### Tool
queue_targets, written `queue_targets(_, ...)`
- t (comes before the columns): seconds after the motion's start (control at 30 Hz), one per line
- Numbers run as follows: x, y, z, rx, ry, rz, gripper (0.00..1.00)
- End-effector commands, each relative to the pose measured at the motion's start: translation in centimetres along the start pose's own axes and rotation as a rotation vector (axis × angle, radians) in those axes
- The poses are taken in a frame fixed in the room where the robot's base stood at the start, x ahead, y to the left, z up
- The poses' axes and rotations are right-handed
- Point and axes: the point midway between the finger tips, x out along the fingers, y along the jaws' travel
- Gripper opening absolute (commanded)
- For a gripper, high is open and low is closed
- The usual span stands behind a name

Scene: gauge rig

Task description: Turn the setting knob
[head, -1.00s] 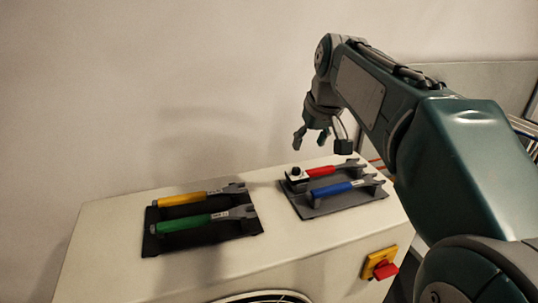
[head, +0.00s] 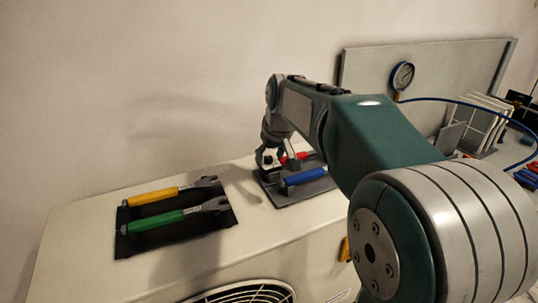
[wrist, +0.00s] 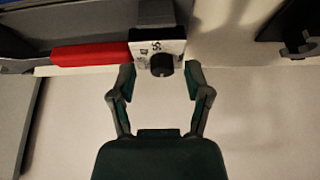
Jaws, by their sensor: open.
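In the wrist view a round black knob (wrist: 162,65) sits on a small white plate with dark markings (wrist: 145,50). My gripper (wrist: 160,78) is open, with one fingertip on each side of the knob. Gaps show between the knob and both fingertips, so it is not clamped. In the head view my gripper (head: 277,158) is down at the left end of the right-hand tool holder. The small white block (head: 270,170) shows there below the fingers, with its knob largely hidden.
A red-handled tool (head: 300,156) and a blue-handled one (head: 304,176) lie beside the gripper on a grey holder (head: 282,197). Yellow (head: 152,197) and green (head: 155,220) handled tools lie left. A round gauge (head: 402,75) is on the back panel. My arm hides much of the right side.

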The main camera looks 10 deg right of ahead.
Motion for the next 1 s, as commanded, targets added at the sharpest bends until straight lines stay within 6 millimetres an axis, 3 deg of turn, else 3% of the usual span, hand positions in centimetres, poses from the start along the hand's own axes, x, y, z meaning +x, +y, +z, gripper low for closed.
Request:
queue_targets(0.17, 0.07, -0.24, -0.04, -0.001, -0.001, 0.002, 0.63)
queue_targets(0.2, 0.07, -0.24, -0.04, -0.001, -0.001, 0.002, 0.59)
queue_targets(0.33, 0.07, -0.24, -0.04, -0.001, -0.001, 0.002, 0.01)
queue_targets(0.73, 0.10, -0.24, 0.00, 0.017, -0.002, 0.009, 0.00)
queue_targets(1.0, 0.14, -0.34, 0.01, 0.137, -0.003, 0.060, 0.00)
